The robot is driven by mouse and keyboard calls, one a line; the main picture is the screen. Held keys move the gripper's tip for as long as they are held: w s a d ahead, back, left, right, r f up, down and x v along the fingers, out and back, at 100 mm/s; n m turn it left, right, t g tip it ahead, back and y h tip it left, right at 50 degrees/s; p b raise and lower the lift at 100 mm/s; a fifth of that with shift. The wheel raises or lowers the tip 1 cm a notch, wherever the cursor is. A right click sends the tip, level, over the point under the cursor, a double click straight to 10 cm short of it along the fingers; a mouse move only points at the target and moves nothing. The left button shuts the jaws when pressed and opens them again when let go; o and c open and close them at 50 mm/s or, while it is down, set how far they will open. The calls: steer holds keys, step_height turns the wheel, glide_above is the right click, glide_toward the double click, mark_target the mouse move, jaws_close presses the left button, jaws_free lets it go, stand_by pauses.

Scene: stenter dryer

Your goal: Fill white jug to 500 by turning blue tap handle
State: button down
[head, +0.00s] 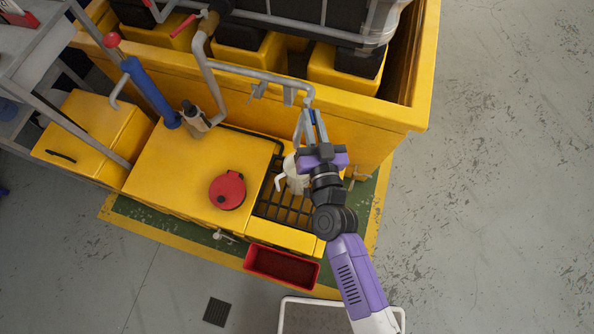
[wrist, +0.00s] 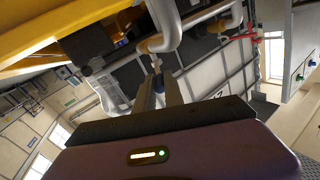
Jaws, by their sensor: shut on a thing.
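The white jug (head: 292,178) stands on the dark grate of the yellow unit, partly hidden under my wrist, with its handle to the left. Its level marks and contents cannot be made out. A grey pipe ends above the jug, where the blue tap handle (head: 319,124) shows beside my fingers. My gripper (head: 311,118) reaches up to this pipe end and is shut on the blue tap handle. In the wrist view, a bit of blue handle (wrist: 157,67) shows between the fingertips (wrist: 158,78), below the white pipe. I cannot see any water flow.
A red round lid (head: 228,190) sits on the yellow top left of the grate (head: 285,211). A red tray (head: 281,267) is in front. A blue cylinder (head: 150,92) and grey pipe (head: 209,75) stand at left. Open floor (head: 480,190) lies to the right.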

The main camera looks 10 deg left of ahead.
steer(key=shift+d+f+b, duration=0.1)
steer(key=shift+f+b, duration=0.15)
steer(key=shift+b, duration=0.15)
steer(key=shift+f+b, duration=0.15)
steer(key=shift+b, duration=0.45)
steer(key=shift+d+n+y+b, duration=0.1)
steer(key=shift+n+y+b, duration=0.25)
steer(key=shift+b, duration=0.8)
steer(key=y+b, duration=0.1)
steer(key=b, duration=0.3)
steer(key=d+n+g+y+b, duration=0.1)
steer(key=b, duration=0.3)
steer(key=shift+w+n+y, duration=0.25)
steer(key=shift+w, duration=0.05)
steer(key=b, duration=0.3)
steer(key=shift+w+d+n+g+y, duration=0.15)
steer(key=shift+n+g+y, duration=0.15)
steer(key=shift+g+y, duration=0.1)
steer(key=shift+r+b, duration=0.4)
steer(key=shift+b, duration=0.2)
steer(key=shift+d+f+y, duration=0.1)
steer(key=shift+f+y, duration=0.05)
steer(key=shift+y, duration=0.15)
